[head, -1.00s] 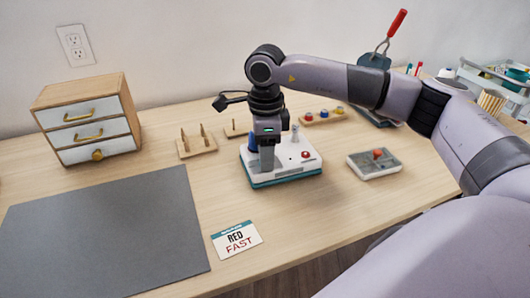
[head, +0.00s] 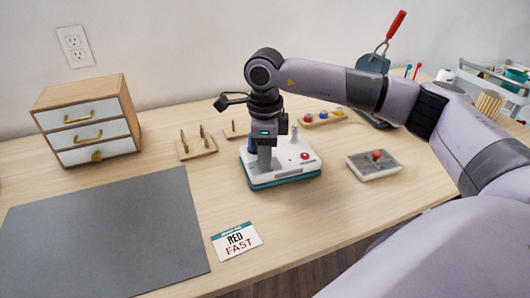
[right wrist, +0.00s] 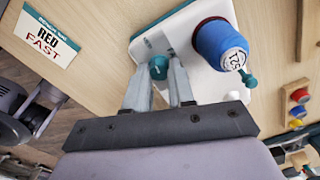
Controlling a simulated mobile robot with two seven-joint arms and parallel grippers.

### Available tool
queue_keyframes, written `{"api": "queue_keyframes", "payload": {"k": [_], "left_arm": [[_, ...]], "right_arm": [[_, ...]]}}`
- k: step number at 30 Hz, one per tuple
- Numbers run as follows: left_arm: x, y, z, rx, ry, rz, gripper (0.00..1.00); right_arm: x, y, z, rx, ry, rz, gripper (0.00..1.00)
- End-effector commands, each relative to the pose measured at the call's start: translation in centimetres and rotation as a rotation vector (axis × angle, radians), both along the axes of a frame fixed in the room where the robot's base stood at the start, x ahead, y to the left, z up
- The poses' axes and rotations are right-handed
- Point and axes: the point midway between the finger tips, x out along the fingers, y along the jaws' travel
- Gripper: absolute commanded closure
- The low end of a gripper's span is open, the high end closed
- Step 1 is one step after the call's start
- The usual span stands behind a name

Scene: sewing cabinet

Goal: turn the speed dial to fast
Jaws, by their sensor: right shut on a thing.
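The white sewing unit with a teal base (head: 290,173) stands on the table in the middle of the head view. Its white top also shows in the right wrist view (right wrist: 185,35). The small teal dial (right wrist: 158,68) sits on that top, between my right fingertips. My right gripper (head: 264,168) points down over the left front of the unit and is shut on the dial. In the head view the gripper hides the dial. A card (head: 236,241) reading "RED FAST" lies on the table in front. My left gripper is not in view.
A blue thread spool (right wrist: 220,45) stands on the unit close beside my fingers. A red button (head: 305,156) is on its right. A grey tray (head: 374,165) lies to the right, a drawer cabinet (head: 88,118) and grey mat (head: 108,232) to the left.

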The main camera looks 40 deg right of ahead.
Motion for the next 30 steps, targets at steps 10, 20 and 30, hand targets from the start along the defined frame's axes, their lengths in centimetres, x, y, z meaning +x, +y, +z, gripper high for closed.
{"api": "queue_keyframes", "payload": {"k": [10, 20, 30], "left_arm": [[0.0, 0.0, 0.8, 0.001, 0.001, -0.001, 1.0], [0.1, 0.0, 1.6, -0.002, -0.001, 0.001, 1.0], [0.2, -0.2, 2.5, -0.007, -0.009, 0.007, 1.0]], "right_arm": [[0.0, 0.1, 0.2, 0.002, -0.002, -0.303, 1.0], [0.0, 0.1, 0.2, 0.001, -0.001, -0.617, 1.0], [0.0, 0.1, 0.2, 0.001, -0.002, -0.94, 1.0]]}}
